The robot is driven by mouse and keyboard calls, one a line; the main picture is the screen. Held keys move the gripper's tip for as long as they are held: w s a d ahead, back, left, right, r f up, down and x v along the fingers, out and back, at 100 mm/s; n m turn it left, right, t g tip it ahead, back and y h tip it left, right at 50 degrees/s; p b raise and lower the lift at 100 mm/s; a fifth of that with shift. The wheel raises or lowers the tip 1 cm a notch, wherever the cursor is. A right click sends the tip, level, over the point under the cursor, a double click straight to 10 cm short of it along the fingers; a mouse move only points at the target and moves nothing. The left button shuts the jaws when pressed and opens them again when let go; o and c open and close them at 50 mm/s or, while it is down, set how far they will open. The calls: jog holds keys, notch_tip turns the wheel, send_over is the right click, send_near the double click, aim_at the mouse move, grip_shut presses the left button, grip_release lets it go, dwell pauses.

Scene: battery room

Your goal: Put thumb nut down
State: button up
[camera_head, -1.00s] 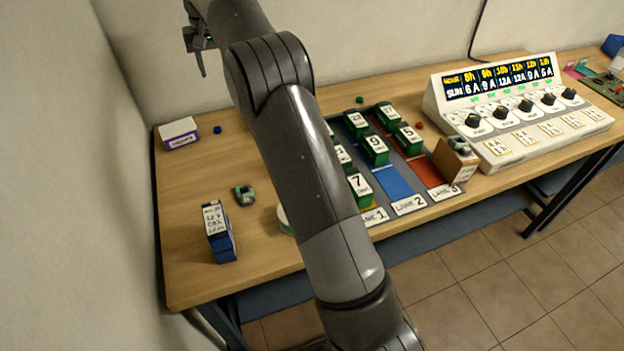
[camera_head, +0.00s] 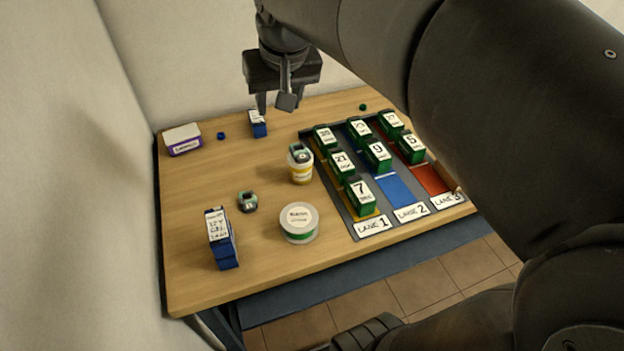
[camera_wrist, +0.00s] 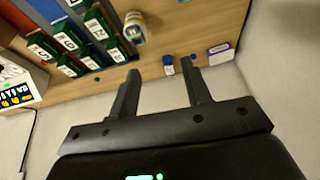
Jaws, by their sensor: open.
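My gripper (camera_head: 275,106) is open above the back of the table, in front of the wall. It also shows in the wrist view (camera_wrist: 160,73), with nothing between its fingers. No thumb nut can be made out for certain. A small blue piece (camera_head: 221,135) lies on the table left of my gripper and shows in the wrist view (camera_wrist: 193,57). A small green piece (camera_head: 363,106) lies at the back, right of my gripper. Both are too small to identify.
A blue-and-white box (camera_head: 258,124) stands just below my gripper. A purple-and-white box (camera_head: 183,139) is at back left. A yellow-banded tub (camera_head: 300,172), a round tub (camera_head: 299,223) and a taller blue box (camera_head: 222,240) stand further forward. Green blocks fill much of the lane board (camera_head: 396,188).

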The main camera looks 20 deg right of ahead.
jog(key=s+f, duration=0.4)
jog(key=s, duration=0.3)
jog(key=s+d+f+t, duration=0.1)
jog(key=s+f, duration=0.4)
jog(key=s, duration=0.3)
jog(key=shift+d, duration=0.2)
jog(key=shift+r, duration=0.1)
